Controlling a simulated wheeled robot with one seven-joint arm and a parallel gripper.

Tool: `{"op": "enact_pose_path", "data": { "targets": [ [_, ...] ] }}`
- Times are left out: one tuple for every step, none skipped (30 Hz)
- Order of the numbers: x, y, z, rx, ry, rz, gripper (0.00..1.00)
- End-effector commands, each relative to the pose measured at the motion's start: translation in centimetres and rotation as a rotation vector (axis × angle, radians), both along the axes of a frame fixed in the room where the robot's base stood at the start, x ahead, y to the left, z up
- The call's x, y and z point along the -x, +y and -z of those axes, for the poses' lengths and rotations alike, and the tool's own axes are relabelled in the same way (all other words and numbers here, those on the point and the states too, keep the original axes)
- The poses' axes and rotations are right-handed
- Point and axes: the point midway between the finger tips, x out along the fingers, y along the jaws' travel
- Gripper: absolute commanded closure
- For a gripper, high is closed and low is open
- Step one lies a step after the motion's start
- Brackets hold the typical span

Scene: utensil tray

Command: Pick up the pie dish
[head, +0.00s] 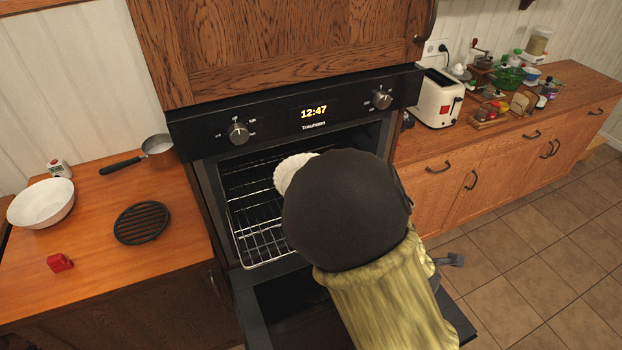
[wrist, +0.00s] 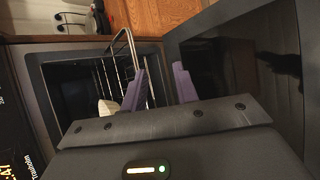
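The pie dish, cream white with a fluted rim (head: 291,172), appears to be on the wire rack inside the open oven. My arm hides most of it in the head view. A small pale part of it (wrist: 106,108) shows at the lower left of the fingers in the wrist view. My gripper (wrist: 160,84) has its two purple fingers apart, with nothing seen between them. It is outside the oven, near the rack's front edge and the lowered door, apart from the dish. In the head view only a grey piece of it (head: 450,260) shows beside my arm.
The oven rack (head: 262,240) sits inside the cavity, and the oven door (head: 285,308) is lowered. The left counter holds a white bowl (head: 41,203), a black trivet (head: 141,223), a saucepan (head: 157,146) and a red item (head: 60,263). A toaster (head: 437,98) stands right.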

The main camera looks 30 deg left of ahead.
Motion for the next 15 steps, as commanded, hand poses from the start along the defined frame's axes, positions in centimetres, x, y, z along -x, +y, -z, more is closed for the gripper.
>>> {"op": "enact_pose_path", "data": {
  "targets": [
    [0.2,1.8,-1.1,0.066,-0.058,-0.103,0.7],
    [0.3,2.8,-1.6,0.105,-0.095,-0.162,0.7],
    [0.5,4.1,-2.4,0.153,-0.147,-0.24,0.7],
    [0.7,5.2,-3.0,0.191,-0.188,-0.298,0.7],
    [0.9,6.2,-3.6,0.228,-0.228,-0.355,0.7],
    [1.3,7.5,-4.5,0.271,-0.282,-0.424,0.7],
    [1.6,8.4,-5.0,0.302,-0.32,-0.472,0.7],
    [1.9,9.3,-5.6,0.33,-0.356,-0.515,0.7],
    [2.3,10.2,-6.2,0.362,-0.398,-0.564,0.7],
    [2.6,10.9,-6.6,0.38,-0.425,-0.594,0.7],
    [2.8,11.3,-6.9,0.398,-0.447,-0.618,0.7],
    [3.0,11.9,-7.2,0.414,-0.471,-0.643,0.7],
    [3.2,12.1,-7.4,0.422,-0.483,-0.656,0.7],
    [3.3,12.3,-7.5,0.428,-0.491,-0.664,0.7],
    [3.3,12.4,-7.5,0.433,-0.497,-0.67,0.7]
  ]
}}
